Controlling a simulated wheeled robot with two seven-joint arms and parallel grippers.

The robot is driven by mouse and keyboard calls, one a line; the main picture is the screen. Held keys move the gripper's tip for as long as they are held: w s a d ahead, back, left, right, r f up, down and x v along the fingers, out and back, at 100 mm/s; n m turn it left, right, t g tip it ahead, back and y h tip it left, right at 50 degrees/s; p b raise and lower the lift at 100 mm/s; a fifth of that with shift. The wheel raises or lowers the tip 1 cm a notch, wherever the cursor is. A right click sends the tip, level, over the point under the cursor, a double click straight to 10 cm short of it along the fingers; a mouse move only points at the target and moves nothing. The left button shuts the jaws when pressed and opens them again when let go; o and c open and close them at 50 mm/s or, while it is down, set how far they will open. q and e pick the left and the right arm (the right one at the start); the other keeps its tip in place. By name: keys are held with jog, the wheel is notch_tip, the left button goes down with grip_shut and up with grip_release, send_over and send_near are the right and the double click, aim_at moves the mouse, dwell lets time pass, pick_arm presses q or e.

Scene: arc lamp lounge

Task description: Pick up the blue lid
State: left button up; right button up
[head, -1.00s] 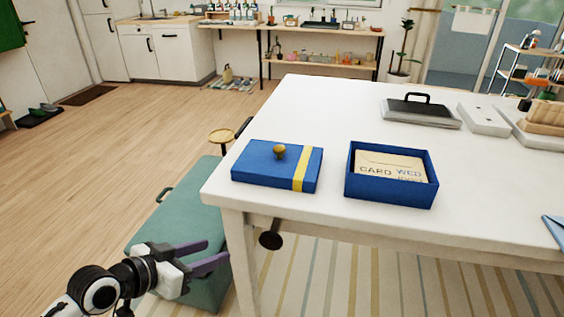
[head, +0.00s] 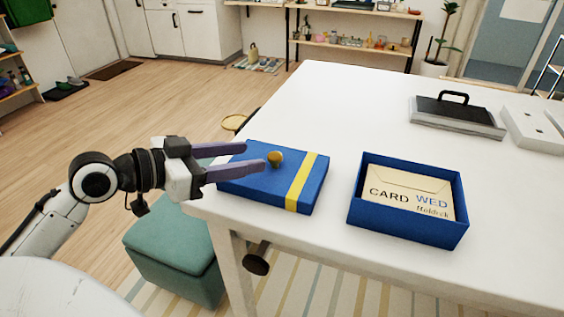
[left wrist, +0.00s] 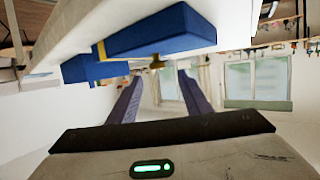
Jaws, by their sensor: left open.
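The blue lid (head: 262,190) lies on the near left corner of the white table, with a yellow band and a brass knob (head: 275,158) on top. My left gripper (head: 254,156) is open and empty, its purple fingers reaching in from the left over the lid. Their tips are just left of the knob in the head view. In the left wrist view the picture is inverted: the lid (left wrist: 160,34) is at the top and its knob (left wrist: 157,62) shows in the gap between the fingers. My right gripper is not in view.
An open blue box (head: 405,220) holding cards (head: 405,190) stands right of the lid on the white table (head: 345,110). A black-handled grey case (head: 457,118) stands farther back. A green ottoman (head: 175,255) is below the table's left edge. The table behind the lid is clear.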

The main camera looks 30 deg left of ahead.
aim_at(272, 156)
pick_arm(q)
jog(key=shift+f+p+x, duration=0.1)
jog(key=shift+p+x, duration=0.1)
jog(key=shift+x, duration=1.8)
jog(key=shift+f+p+x, duration=0.15)
jog(key=shift+p+x, duration=0.05)
jog(key=shift+x, duration=1.85)
jog(key=shift+s+d, duration=0.2)
jog(key=c, duration=1.1)
